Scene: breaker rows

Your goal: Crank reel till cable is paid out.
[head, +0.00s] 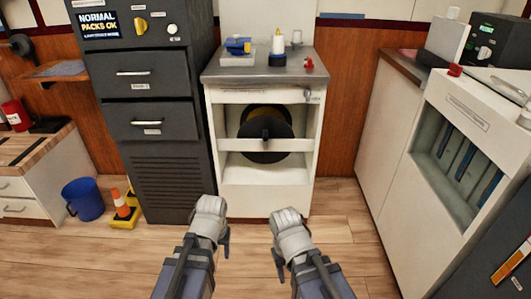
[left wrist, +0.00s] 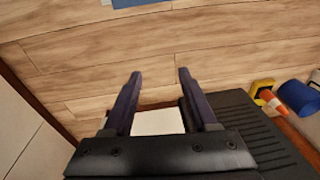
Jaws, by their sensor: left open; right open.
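A dark reel (head: 257,150) with yellowish cable on it sits inside the open-fronted white cabinet (head: 215,175) in the middle of the head view. A pale crossbar runs across the reel's front. A small dark knob-like part (head: 265,140) shows at the reel's middle; I cannot tell whether it is the crank. My left gripper (head: 227,242) is low in front of the cabinet, apart from it. It is open and empty in the left wrist view (left wrist: 159,74). My right gripper (head: 278,264) is beside it to the right, also open and clear of the cabinet.
A dark drawer cabinet (head: 152,170) stands left of the reel cabinet. A blue bucket (head: 84,199) and an orange cone (head: 121,204) are on the floor at left. A white unit (head: 390,150) stands at right. Small items, including a blue one (head: 238,46), lie on the cabinet top.

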